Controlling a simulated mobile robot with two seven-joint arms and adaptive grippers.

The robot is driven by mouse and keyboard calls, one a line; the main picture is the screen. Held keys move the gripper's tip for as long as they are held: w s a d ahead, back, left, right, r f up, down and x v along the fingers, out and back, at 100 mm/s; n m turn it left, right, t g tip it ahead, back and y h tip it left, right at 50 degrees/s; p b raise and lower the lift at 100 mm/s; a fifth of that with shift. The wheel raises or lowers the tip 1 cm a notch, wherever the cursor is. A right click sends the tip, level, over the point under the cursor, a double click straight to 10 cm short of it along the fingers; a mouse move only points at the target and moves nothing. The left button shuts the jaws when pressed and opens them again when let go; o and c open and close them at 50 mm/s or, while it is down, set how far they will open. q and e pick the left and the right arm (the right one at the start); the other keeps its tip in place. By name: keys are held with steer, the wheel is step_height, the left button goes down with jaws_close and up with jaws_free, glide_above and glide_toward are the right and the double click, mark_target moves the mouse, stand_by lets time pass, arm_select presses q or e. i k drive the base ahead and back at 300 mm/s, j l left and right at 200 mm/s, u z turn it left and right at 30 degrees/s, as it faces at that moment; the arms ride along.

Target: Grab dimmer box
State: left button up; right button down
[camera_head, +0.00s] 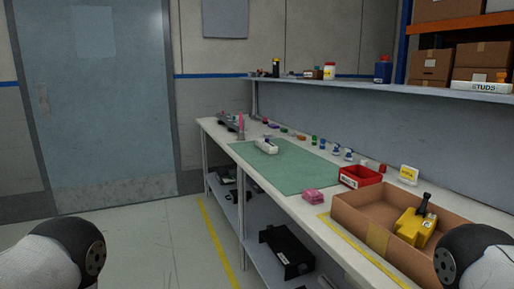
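No label that I can read names a dimmer box, so I cannot tell which thing it is. A black open-topped box (287,252) with a small white label stands on the shelf under the bench. A white device (266,146) lies on the green mat (290,173). A yellow device with a black handle (415,228) sits in an open cardboard box (362,220) at the near right of the bench. Parts of my two arms show at the lower left and lower right corners. Neither gripper is in view.
The bench (311,214) runs along the wall. A red bin (359,176), a pink stack (313,196) and several small coloured parts stand on it. An upper shelf (345,84) holds bottles. The floor (165,235) left of the yellow line is clear up to a closed door (98,115).

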mark_target(269, 148)
steer(key=i+j+u, duration=0.1)
steer(key=u, duration=0.3)
steer(key=i+u, duration=0.2)
steer(key=u, duration=0.25)
steer(key=i, duration=4.85)
steer(key=i+z, duration=0.2)
steer(key=z, duration=0.25)
steer(key=i+z, duration=0.2)
steer(key=z, duration=0.25)
steer(key=i+j+z, duration=0.15)
steer(key=z, duration=0.3)
steer(key=i+j+z, duration=0.15)
steer(key=z, duration=0.3)
steer(key=i+j+z, duration=0.1)
steer(key=j+z, duration=0.35)
steer(key=l, duration=0.1)
